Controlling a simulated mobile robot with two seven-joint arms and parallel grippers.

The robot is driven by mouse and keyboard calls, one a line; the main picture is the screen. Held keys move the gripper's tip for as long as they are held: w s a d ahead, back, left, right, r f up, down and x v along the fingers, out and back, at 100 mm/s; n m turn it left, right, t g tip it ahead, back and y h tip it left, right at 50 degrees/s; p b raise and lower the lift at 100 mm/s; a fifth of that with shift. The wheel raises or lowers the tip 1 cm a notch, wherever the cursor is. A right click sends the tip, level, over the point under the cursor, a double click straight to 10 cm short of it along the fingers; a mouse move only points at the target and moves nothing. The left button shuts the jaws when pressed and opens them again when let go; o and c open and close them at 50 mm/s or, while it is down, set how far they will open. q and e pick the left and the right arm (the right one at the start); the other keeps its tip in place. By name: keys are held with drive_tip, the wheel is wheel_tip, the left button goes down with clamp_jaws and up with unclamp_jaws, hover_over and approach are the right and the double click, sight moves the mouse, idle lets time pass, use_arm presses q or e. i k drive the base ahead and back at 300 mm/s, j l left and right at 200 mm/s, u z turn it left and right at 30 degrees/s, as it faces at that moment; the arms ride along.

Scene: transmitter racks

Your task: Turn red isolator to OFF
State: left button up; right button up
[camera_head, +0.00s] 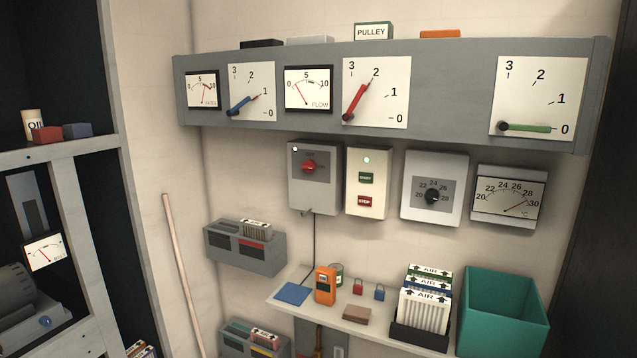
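The red isolator (309,167) is a red rotary knob on a dark plate, on the front of a grey box (328,198) fixed to the wall at the middle of the view. A small white light shows at the box's upper left. The lettering around the knob is too small to read, so I cannot tell its position. A cable hangs from the box's underside. Neither of my grippers shows in the head view.
Right of the isolator are a START/STOP box (366,183) with a green light, a dial thermostat (434,188) and a temperature gauge (509,197). A grey panel (450,80) with gauges and levers overhangs them. A cluttered shelf (345,322) lies below.

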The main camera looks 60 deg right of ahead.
sight(309, 166)
drive_tip(key=z, duration=2.15)
drive_tip(key=i+j+z, duration=0.1)
drive_tip(key=i+j, duration=0.15)
drive_tip(key=i+j+z, duration=0.15)
drive_tip(key=j, duration=0.3)
drive_tip(key=i+j+z, duration=0.1)
drive_tip(key=i+j, duration=0.2)
drive_tip(key=i+j+z, duration=0.1)
drive_tip(key=j, duration=0.35)
drive_tip(key=i+j+z, duration=0.15)
drive_tip(key=i+j, duration=0.15)
drive_tip(key=j, duration=0.1)
